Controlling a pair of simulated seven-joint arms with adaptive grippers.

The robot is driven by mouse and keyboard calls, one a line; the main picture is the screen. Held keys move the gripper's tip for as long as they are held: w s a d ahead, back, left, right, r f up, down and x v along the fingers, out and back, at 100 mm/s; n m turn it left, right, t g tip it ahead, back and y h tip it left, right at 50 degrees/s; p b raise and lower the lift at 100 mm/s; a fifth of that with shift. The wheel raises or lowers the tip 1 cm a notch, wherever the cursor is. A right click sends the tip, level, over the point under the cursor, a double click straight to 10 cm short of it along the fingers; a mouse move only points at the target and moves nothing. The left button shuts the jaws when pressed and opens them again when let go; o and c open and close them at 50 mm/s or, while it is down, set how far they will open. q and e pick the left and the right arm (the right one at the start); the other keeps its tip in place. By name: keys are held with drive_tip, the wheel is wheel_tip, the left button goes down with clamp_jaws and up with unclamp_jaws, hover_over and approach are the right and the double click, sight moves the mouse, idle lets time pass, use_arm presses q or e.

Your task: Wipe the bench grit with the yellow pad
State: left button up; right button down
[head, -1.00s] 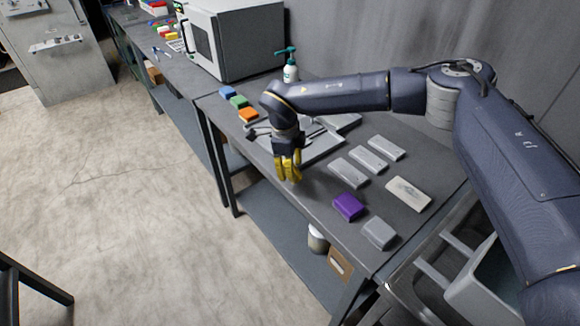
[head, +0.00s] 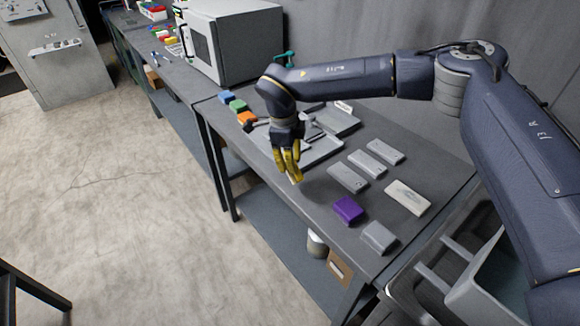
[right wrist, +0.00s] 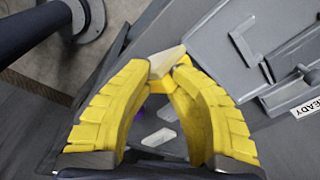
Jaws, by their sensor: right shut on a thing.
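My right gripper (head: 296,178) hangs over the front part of the grey bench (head: 318,208), its yellow fingers pointing down. In the right wrist view the fingertips (right wrist: 166,70) are closed on a small block, the yellow pad (right wrist: 168,60), of which a pale cream-yellow face shows. The fingers cover much of the pad, and only a pale edge shows in the head view. I cannot tell whether the pad touches the bench. No grit can be made out clearly on the bench. My left gripper is not in view.
A purple block (head: 348,210), a grey block (head: 378,237) and several flat plates (head: 408,198) lie right. A grey tray (head: 322,150) sits behind the gripper; a microwave (head: 235,40) stands farther back.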

drive_tip(key=shift+r, duration=0.15)
drive_tip(key=shift+r, duration=1.5)
